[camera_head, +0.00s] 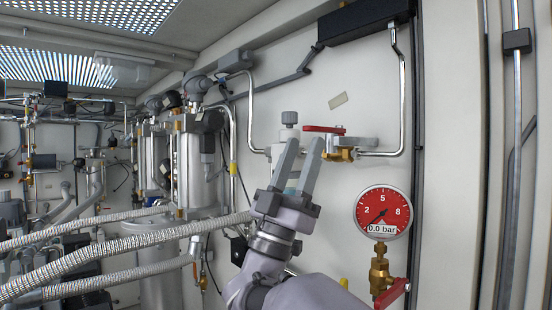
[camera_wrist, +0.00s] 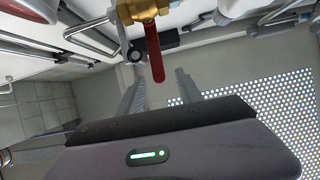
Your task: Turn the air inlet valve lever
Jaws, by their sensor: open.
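A red valve lever (camera_head: 325,129) lies roughly level on a brass valve (camera_head: 341,154) in a pipe line on the wall in the head view. In the wrist view, a red lever (camera_wrist: 154,54) hangs from a brass valve body (camera_wrist: 141,9) at top centre; it looks like the same one. My gripper (camera_head: 304,146) is open and empty, its fingers pointing up just beside the lever's left end. In the wrist view, the lever's free end appears between the fingertips of my gripper (camera_wrist: 160,76), with no clear contact on either side.
A red round gauge (camera_head: 382,212) marked 0.0 bar is at lower right, above another brass valve (camera_head: 379,268) with a red handle (camera_head: 393,293). Ribbed hoses (camera_head: 90,260) and a metal cylinder (camera_head: 195,165) are at left. A black box (camera_head: 362,20) is above.

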